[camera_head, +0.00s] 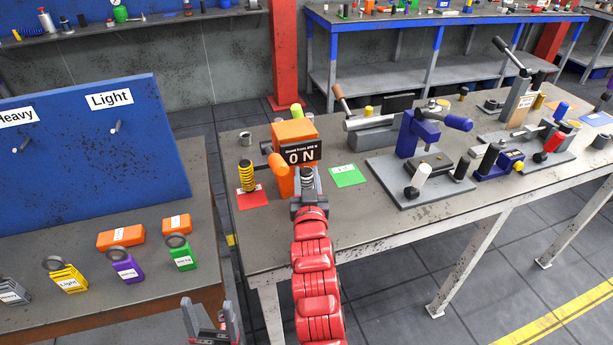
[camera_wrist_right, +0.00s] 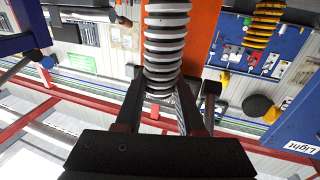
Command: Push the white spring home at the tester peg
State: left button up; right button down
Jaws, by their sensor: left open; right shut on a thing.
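The white spring (camera_head: 307,174) stands upright at the front of the orange tester (camera_head: 294,134), under its display reading 0 N. In the right wrist view the white spring (camera_wrist_right: 166,40) rises in front of the tester's orange body (camera_wrist_right: 200,42), its lower coils between my fingers. My right gripper (camera_head: 309,199) is shut on the white spring; the gripper also shows in the right wrist view (camera_wrist_right: 160,92). The tester peg is hidden, so I cannot tell how far the spring sits on it. My left gripper (camera_head: 210,318) is open and empty at the bottom edge of the head view.
A yellow spring (camera_head: 247,174) stands on a red card (camera_head: 252,198) left of the tester. A green card (camera_head: 347,176) lies to its right. A blue press (camera_head: 420,135) stands further right. A blue panel (camera_head: 95,140) and several labelled blocks occupy the left table.

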aim_at(306, 186)
jog(key=shift+b, duration=0.6)
dwell(1.1)
jog(key=shift+f+b, duration=1.3)
jog(key=shift+f, duration=0.15)
jog(key=shift+c, duration=2.2)
grip_release()
jog(key=shift+s, duration=0.15)
